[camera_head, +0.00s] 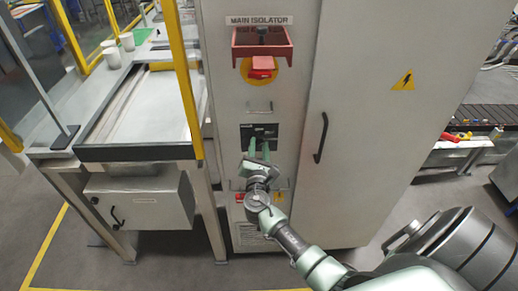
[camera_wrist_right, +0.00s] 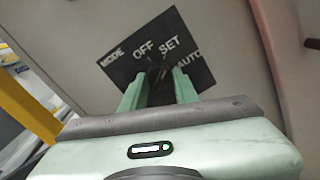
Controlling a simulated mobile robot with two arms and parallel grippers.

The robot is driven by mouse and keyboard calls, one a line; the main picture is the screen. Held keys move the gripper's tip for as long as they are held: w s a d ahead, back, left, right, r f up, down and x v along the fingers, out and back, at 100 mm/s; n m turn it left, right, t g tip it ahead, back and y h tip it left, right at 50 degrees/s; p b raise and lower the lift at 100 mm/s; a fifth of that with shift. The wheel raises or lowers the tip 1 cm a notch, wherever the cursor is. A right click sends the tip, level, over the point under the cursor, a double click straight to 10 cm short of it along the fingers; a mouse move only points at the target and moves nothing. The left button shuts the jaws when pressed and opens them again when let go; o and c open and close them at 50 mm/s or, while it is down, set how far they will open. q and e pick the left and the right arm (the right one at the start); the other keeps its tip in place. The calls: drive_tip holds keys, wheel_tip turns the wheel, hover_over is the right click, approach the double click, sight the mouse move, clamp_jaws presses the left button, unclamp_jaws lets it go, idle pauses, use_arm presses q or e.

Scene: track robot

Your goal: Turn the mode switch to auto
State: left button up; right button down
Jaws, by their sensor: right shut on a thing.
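The mode switch plate (camera_head: 247,130) is a black panel on the front of the grey cabinet, below a small handle. In the right wrist view the plate (camera_wrist_right: 125,70) reads MODE, OFF, SET and AUTO. The dark switch knob (camera_wrist_right: 159,84) stands between the pale green fingers of my right gripper (camera_head: 259,152). The right gripper (camera_wrist_right: 158,92) is shut on the knob. The fingers hide part of the knob, so I cannot tell exactly which label it points to. My left gripper is not in view.
The red main isolator (camera_head: 262,66) is above the plate. Red and yellow parts (camera_head: 279,198) sit below it. A cabinet door handle (camera_head: 321,137) is at the right. A workbench with a yellow post (camera_head: 184,80) stands close at the left.

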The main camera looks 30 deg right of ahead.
drive_tip(key=m+b, duration=0.3)
drive_tip(key=m, duration=0.1)
drive_tip(key=shift+f+y, duration=0.15)
drive_tip(key=shift+y, duration=0.15)
drive_tip(key=shift+m+b, duration=1.1)
drive_tip(key=shift+m, duration=0.8)
drive_tip(key=shift+r, duration=0.2)
drive_tip(key=c, duration=1.1)
unclamp_jaws()
drive_tip(key=shift+s, duration=0.1)
drive_tip(key=b+v, duration=0.2)
drive_tip(key=v, duration=0.5)
drive_tip(key=shift+s+a+r, duration=0.1)
drive_tip(key=shift+s+a, duration=0.1)
drive_tip(key=shift+s, duration=0.1)
